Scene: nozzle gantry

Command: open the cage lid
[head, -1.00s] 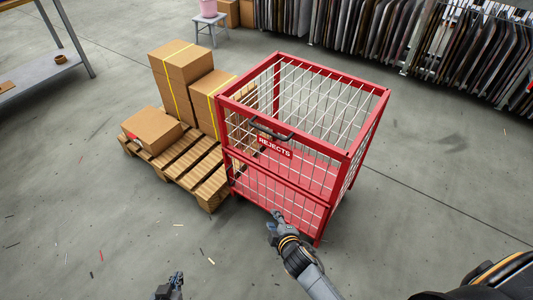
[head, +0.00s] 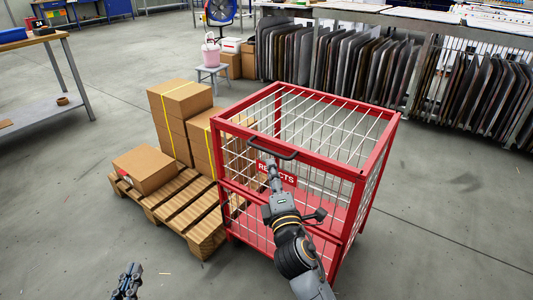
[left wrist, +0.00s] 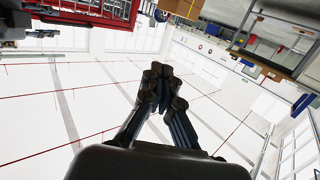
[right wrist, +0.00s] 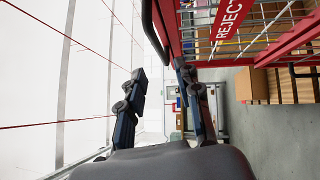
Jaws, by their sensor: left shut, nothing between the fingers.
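The red reject cage (head: 343,222) has a closed, flat lid of white wire mesh in a red frame (head: 318,93). A black bar handle (head: 272,148) is at the lid's front edge, above the REJECTS sign. My right gripper (head: 270,166) is in front of the sign, just below the handle, and partly covers the sign. In the right wrist view my right gripper (right wrist: 160,72) is open, and the dark handle (right wrist: 152,28) lies just ahead of its fingertips; contact cannot be told. My left gripper (head: 127,282) is shut and empty, low at the left, away from the cage.
A wooden pallet (head: 172,212) with cardboard boxes (head: 144,170) stands close against the cage's left side. A rack of dark panels (head: 345,62) is behind. A small stool (head: 212,72) with a pink bucket stands back left. The floor in front and right is clear.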

